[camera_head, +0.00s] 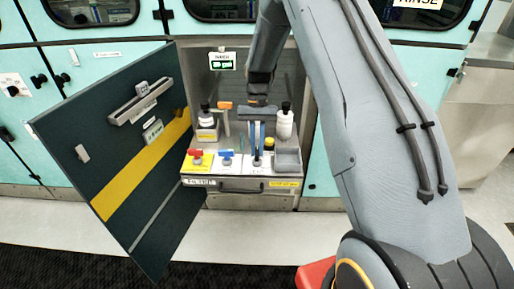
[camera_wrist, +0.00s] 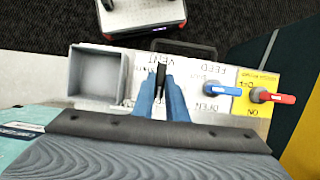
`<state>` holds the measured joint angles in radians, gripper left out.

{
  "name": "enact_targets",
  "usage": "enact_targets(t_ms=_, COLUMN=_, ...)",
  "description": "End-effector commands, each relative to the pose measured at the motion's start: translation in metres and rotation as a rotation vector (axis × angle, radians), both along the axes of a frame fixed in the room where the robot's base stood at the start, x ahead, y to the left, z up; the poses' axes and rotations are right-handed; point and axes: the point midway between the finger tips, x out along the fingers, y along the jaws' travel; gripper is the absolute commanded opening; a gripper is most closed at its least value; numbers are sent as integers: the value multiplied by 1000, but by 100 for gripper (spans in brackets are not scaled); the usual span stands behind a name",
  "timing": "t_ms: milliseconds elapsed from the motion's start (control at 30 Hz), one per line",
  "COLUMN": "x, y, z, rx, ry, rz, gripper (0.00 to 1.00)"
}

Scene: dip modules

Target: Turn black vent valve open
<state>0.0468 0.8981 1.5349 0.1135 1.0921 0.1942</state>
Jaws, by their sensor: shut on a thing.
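The black vent valve handle (camera_wrist: 161,75) lies lengthwise between my two blue fingers in the wrist view, beside an upside-down VENT label. My gripper (camera_wrist: 161,86) is shut on this handle; its fingers hide part of it. In the head view my gripper (camera_head: 257,150) points down onto the front panel of the open cabinet, and only a small dark bit of the vent valve (camera_head: 257,161) shows below the fingertips. The blue feed valve handle (camera_wrist: 223,90) and the red valve handle (camera_wrist: 272,97) on a yellow plate sit to the right in the wrist view, both apart from my fingers.
A grey open bin (camera_wrist: 97,72) adjoins the vent valve. Behind the panel stand a white bottle (camera_head: 284,124), a second bottle (camera_head: 206,118) and an orange-topped tool (camera_head: 225,106). The dark cabinet door (camera_head: 90,150) stands open at left. A drawer handle (camera_head: 241,189) projects below the panel.

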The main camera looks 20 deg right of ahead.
Motion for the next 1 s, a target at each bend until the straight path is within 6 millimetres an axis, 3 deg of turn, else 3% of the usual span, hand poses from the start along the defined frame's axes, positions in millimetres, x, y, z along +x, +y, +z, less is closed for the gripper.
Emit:
enact_targets(t_ms=467, x=1, y=0, z=1, rx=0, ry=-3, rz=16, gripper=0)
enact_targets(t_ms=500, x=1, y=0, z=1, rx=0, ry=-3, rz=16, gripper=16)
enact_targets(t_ms=600, x=1, y=0, z=1, rx=0, ry=-3, rz=16, gripper=31)
enact_targets(t_ms=1000, x=4, y=-1, z=7, rx=1, ry=-2, rz=14, gripper=31)
